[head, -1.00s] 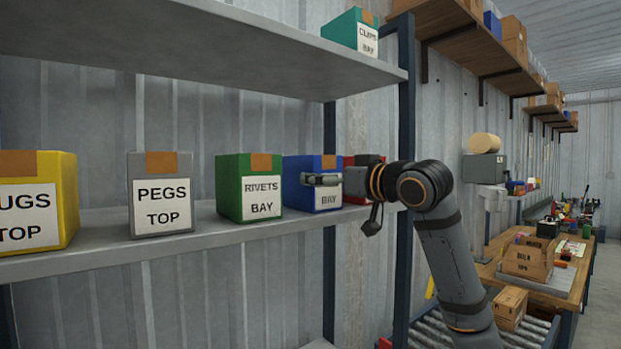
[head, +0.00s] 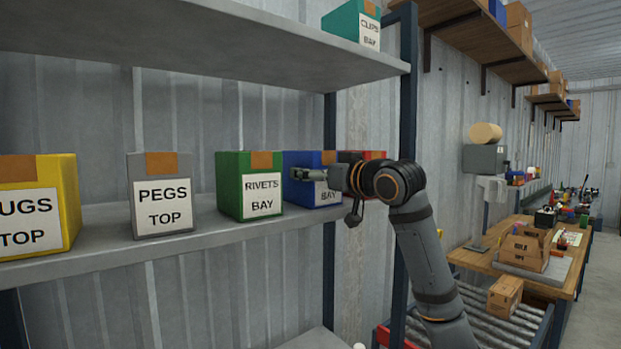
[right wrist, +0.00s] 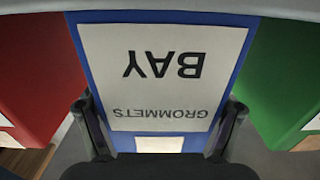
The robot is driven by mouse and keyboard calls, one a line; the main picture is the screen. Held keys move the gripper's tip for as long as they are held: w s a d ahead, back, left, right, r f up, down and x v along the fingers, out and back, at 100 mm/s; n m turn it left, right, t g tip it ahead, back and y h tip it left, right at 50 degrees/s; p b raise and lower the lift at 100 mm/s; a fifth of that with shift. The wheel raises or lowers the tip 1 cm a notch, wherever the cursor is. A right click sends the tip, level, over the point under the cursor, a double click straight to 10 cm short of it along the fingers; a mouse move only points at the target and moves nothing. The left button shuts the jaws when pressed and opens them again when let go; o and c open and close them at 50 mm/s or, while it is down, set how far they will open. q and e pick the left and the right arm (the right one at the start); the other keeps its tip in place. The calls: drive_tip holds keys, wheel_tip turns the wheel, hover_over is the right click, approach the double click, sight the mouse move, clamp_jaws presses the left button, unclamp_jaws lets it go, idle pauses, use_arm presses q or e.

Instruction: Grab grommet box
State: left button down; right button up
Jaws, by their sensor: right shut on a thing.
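The blue grommet box (head: 297,192) stands on the lower shelf in the head view, between the green rivets box and a red box. My right gripper (head: 309,174) is at its front and partly hides its label. In the right wrist view, the blue box (right wrist: 160,75) fills the middle, its white label reading GROMMETS BAY upside down. The fingers of the right gripper (right wrist: 160,108) press on both sides of the box, so it is shut on it. The box appears still on the shelf. My left gripper is not in view.
The green rivets box (head: 249,186) is close on the left, the red box (head: 373,156) close on the right. A grey pegs box (head: 160,194) and a yellow box (head: 70,205) stand further left. An upper shelf (head: 240,50) hangs above; a dark rack post (head: 408,110) is beside my arm.

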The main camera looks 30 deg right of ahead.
drive_tip(key=shift+c, duration=0.5)
drive_tip(key=shift+r, duration=0.25)
wheel_tip(320, 180, up, 18)
drive_tip(key=p, duration=0.3)
drive_tip(key=shift+f, duration=0.2)
